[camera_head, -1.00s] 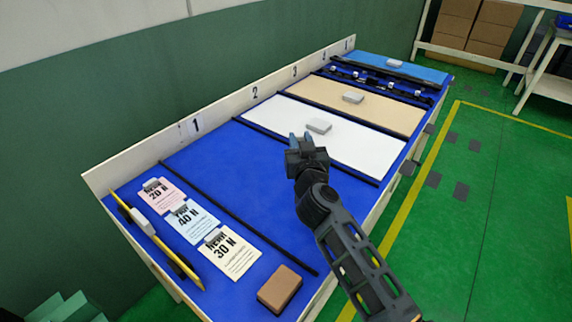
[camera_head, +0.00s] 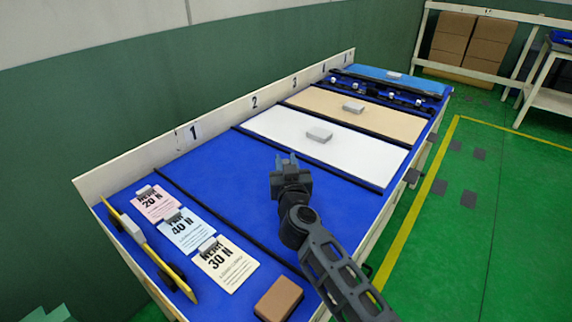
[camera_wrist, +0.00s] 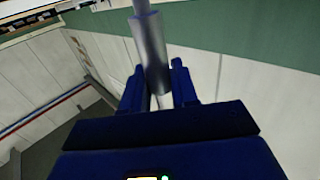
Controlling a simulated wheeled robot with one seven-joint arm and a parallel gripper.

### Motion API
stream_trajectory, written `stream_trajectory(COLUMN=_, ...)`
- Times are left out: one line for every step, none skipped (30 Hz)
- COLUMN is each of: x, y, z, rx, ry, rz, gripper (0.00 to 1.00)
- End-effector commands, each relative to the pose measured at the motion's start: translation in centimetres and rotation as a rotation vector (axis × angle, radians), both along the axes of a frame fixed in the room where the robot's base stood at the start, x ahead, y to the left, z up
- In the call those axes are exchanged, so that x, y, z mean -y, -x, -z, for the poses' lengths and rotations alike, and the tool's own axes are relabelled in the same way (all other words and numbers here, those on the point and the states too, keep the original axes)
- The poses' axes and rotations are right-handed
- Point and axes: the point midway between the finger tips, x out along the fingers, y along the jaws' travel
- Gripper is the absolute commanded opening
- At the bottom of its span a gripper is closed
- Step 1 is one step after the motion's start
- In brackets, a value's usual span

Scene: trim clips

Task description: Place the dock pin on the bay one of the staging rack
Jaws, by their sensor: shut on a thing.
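The dock pin (camera_wrist: 150,55) is a grey metal cylinder with a thinner upper end. In the wrist view it stands between the dark blue fingers of my gripper (camera_wrist: 157,85), which is shut on it. In the head view my gripper (camera_head: 287,160) is over the blue surface of bay one, toward its right side; the pin is hard to make out there. The staging rack (camera_head: 120,172) is a long blue-topped bench with a pale back board numbered along its length. Bay one (camera_head: 225,170), by the number 1, is a bare blue strip between two black dividers.
Bay two holds a white sheet (camera_head: 350,158) with a grey block (camera_head: 320,135). A tan sheet (camera_head: 375,122) lies beyond. At the near end are force cards (camera_head: 225,265), a yellow tool (camera_head: 150,255) and a brown block (camera_head: 278,300).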

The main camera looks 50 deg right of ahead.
Motion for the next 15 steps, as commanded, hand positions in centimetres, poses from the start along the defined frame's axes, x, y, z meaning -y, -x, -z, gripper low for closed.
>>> stream_trajectory(x=-0.01, y=-0.01, z=0.13, rx=0.0, ry=0.0, rz=0.0, gripper=0.0)
stream_trajectory(x=-0.01, y=-0.01, z=0.22, rx=0.0, ry=0.0, rz=0.0, gripper=0.0)
stream_trajectory(x=-0.01, y=-0.01, z=0.24, rx=0.001, ry=-0.001, rz=0.0, gripper=0.3)
stream_trajectory(x=-0.01, y=-0.01, z=0.23, rx=0.001, ry=-0.001, rz=0.0, gripper=0.33)
stream_trajectory(x=0.0, y=0.0, z=0.23, rx=0.001, ry=-0.001, rz=0.0, gripper=0.36)
stream_trajectory(x=0.0, y=0.0, z=0.23, rx=0.001, ry=-0.001, rz=0.0, gripper=0.4)
stream_trajectory(x=0.0, y=0.0, z=0.23, rx=0.001, ry=-0.001, rz=0.0, gripper=0.43)
stream_trajectory(x=0.0, y=0.0, z=0.23, rx=0.001, ry=-0.001, rz=0.0, gripper=0.46)
stream_trajectory(x=0.0, y=0.0, z=0.24, rx=0.001, ry=-0.001, rz=0.0, gripper=0.49)
stream_trajectory(x=0.0, y=0.0, z=0.23, rx=0.001, ry=-0.001, rz=0.0, gripper=0.52)
stream_trajectory(x=0.0, y=0.0, z=0.24, rx=0.001, ry=-0.001, rz=0.0, gripper=0.54)
stream_trajectory(x=0.0, y=0.0, z=0.24, rx=0.001, ry=-0.001, rz=0.0, gripper=0.54)
stream_trajectory(x=0.01, y=0.01, z=0.24, rx=0.001, ry=-0.001, rz=0.0, gripper=0.54)
stream_trajectory(x=0.01, y=0.01, z=0.24, rx=0.0, ry=0.0, rz=0.0, gripper=0.54)
stream_trajectory(x=0.01, y=0.01, z=0.24, rx=0.0, ry=0.0, rz=0.0, gripper=0.54)
